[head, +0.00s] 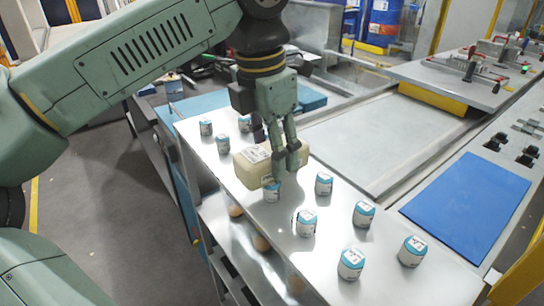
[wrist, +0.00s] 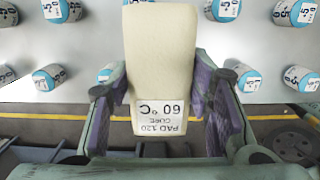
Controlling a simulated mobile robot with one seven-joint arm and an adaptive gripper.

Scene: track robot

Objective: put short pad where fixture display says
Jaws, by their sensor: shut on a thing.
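My gripper (head: 290,163) is shut on a cream block-shaped pad (head: 252,172) over the near metal bench. In the wrist view, the fingers (wrist: 160,92) are on both sides of the pad (wrist: 160,50). No fixture display can be made out in either view.
Several white-and-blue canisters (head: 306,223) stand around the pad on the bench (head: 330,270). A blue mat (head: 470,205) lies on the right-hand surface, beside black clamps (head: 497,142). Toggle-clamp fixtures (head: 470,70) sit on a plate at the back right. An empty grey tray (head: 380,140) lies between.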

